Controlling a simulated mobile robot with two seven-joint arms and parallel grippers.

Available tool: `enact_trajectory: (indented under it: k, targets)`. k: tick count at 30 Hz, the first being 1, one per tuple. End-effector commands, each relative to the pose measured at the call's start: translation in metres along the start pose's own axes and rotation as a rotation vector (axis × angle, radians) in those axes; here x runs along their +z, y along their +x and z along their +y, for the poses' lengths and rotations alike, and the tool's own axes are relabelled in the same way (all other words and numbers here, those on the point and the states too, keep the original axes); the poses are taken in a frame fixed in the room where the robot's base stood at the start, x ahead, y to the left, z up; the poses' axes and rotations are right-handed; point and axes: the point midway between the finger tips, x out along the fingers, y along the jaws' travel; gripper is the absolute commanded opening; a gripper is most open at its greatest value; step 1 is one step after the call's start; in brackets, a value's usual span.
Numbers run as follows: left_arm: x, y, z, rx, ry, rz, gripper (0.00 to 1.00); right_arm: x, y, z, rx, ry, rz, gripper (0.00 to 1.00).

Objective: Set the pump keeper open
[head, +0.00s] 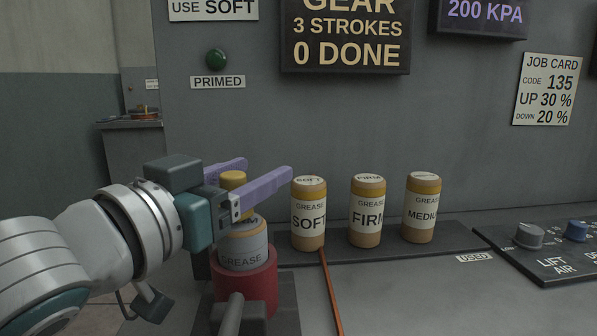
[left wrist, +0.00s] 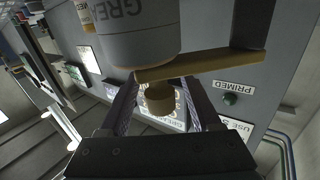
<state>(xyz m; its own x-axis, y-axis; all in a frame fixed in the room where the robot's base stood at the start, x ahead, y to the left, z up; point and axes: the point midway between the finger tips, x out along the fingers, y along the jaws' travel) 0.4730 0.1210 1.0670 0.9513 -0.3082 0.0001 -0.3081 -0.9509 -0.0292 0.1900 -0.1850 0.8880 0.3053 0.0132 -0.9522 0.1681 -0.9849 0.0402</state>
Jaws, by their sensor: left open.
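The pump is a red cup (head: 262,285) holding an upright grey grease cartridge (head: 243,243) with a yellow top. In the left wrist view, which looks upside down, a mustard bar (left wrist: 212,63), seemingly the keeper, runs from a post (left wrist: 252,22) across the cartridge's end (left wrist: 138,48). A mustard knob (head: 233,180) stands on the bar; it also shows in the left wrist view (left wrist: 159,97). My left gripper (head: 267,169) is open, its purple fingers on either side of the knob. I cannot tell whether they touch it. My right gripper is out of view.
Three grease cartridges stand on a dark shelf to the right: SOFT (head: 308,215), FIRM (head: 366,212) and MEDIUM (head: 421,209). An orange-brown rod (head: 331,292) lies in front. A control panel (head: 553,260) with knobs is at far right. The grey wall closes off the back.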

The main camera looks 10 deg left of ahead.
Motion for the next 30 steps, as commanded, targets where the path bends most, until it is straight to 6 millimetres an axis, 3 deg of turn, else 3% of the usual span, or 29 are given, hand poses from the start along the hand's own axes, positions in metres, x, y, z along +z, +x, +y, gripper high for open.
enact_trajectory:
  k: [10,27,30]
  targets:
    - [0.0001,0.0040,0.0004,0.001,0.000,0.000,0.64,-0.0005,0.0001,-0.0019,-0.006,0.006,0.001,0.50]
    - [0.0002,0.0037,0.0003,0.001,0.001,-0.001,0.00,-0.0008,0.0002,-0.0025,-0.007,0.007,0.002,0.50]
    - [0.0001,0.0037,0.0003,0.001,0.001,0.000,0.00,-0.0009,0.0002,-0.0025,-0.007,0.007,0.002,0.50]
